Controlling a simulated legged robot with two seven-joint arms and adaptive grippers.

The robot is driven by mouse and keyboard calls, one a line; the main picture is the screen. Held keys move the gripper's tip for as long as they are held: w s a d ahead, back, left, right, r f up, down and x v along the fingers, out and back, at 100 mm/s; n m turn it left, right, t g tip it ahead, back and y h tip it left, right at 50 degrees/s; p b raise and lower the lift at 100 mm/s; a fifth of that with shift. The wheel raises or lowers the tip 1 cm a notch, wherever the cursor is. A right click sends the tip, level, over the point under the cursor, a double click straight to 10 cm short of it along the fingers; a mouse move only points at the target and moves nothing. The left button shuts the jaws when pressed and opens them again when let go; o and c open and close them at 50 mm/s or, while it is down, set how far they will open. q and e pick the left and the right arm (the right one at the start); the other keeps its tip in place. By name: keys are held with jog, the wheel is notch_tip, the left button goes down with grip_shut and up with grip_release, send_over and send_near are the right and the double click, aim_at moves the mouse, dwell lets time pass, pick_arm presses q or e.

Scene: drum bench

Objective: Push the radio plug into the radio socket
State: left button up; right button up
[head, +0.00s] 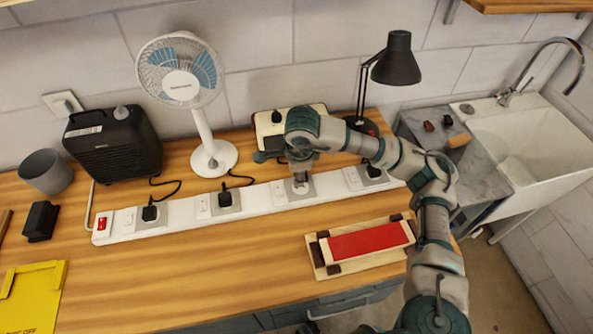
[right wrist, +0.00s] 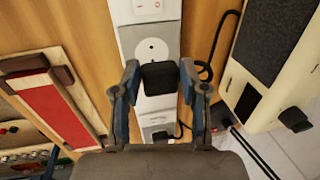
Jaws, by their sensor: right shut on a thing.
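The white power strip (head: 260,200) lies along the bench with several sockets. My right gripper (head: 300,181) is over its third socket from the left. In the right wrist view my right gripper (right wrist: 160,82) is shut on a black plug (right wrist: 159,75). The plug covers the lower edge of the grey socket plate; the pale round socket face (right wrist: 151,49) shows just above it. I cannot tell the gap between plug and socket. The cream radio (head: 268,135) stands behind the strip, partly hidden by my arm. My left gripper is not in view.
Black plugs sit at the heater (head: 113,140) side (head: 150,212), at the fan (head: 185,85) side (head: 225,197) and at the right end (head: 373,170). A black lamp (head: 396,62) stands behind. A red-topped block (head: 370,241) lies in front. The front bench is largely clear.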

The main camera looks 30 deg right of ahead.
aim_at(297, 189)
jog(key=shift+f+b, duration=1.15)
jog(key=shift+f, duration=0.6)
jog(key=shift+f+b, duration=0.55)
jog(key=shift+f, duration=0.1)
dwell(1.1)
jog(key=o, duration=1.2)
notch_tip(297, 189, up, 6)
jog(key=p, duration=0.4)
jog(key=shift+r+p, duration=0.1)
jog(key=shift+p, duration=0.2)
jog(key=shift+g, duration=0.9)
jog(key=w+a+f, duration=0.1)
jog(key=a, duration=0.3)
jog(key=w+a+f, duration=0.1)
jog(key=a+f, duration=0.1)
jog(key=a, duration=0.2)
jog(key=w+a+f, duration=0.2)
jog(key=a, duration=0.2)
jog(key=shift+w+b, duration=0.1)
jog(key=shift+b, duration=0.2)
jog(key=shift+r, duration=0.15)
